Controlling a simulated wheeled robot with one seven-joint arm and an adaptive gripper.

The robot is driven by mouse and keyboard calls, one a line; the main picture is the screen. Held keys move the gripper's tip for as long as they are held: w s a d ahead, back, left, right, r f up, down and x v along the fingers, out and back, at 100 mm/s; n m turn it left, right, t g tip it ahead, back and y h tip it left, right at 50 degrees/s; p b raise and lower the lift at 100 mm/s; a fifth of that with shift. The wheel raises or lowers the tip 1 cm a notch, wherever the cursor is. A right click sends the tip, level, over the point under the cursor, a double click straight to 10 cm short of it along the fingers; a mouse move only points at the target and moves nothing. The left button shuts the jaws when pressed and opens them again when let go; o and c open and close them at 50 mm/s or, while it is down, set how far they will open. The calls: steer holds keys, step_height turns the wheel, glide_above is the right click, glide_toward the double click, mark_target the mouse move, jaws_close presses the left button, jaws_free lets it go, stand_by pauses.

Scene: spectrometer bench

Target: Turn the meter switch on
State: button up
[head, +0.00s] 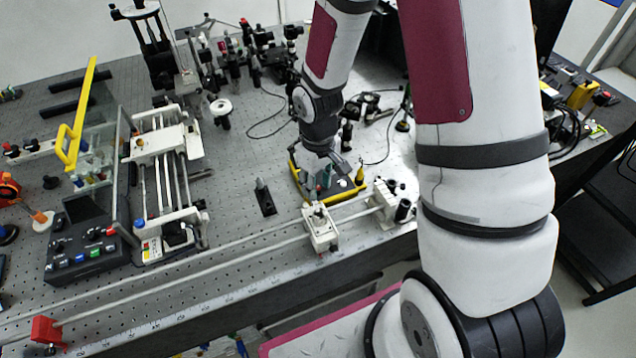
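My gripper (326,163) points down in the middle of the bench, in the head view. It is over a small yellow-edged item (359,178), which it partly hides. The fingers are small and dark, and I cannot tell whether they are open or shut. No meter switch can be made out clearly. A small black plate with an upright dark lever-like part (264,196) stands to the left of my gripper, apart from it. A black control box (90,256) with several coloured buttons sits at the lower left. I cannot tell which of these belongs to the meter.
A white rail (200,269) runs along the bench's front edge, with a white carriage (320,230) just below my gripper. A rod stage (165,175) and a clear yellow-edged panel (98,140) stand at left. Optics mounts (262,45) fill the back.

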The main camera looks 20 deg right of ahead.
step_height(320, 180, up, 12)
stand_by(0.7)
steer(key=shift+r, duration=0.1)
stand_by(0.3)
step_height(320, 180, up, 13)
steer(key=m+t, duration=0.2)
steer(key=t, duration=0.1)
glide_above(318, 188)
steer(key=s, duration=0.6)
steer(key=s+r+m+t, duration=0.1)
steer(key=s+r+t, duration=0.1)
steer(key=s+r, duration=0.5)
steer(key=s, duration=0.2)
steer(key=shift+s+r+m+t, duration=0.3)
steer(key=shift+s+m, duration=0.1)
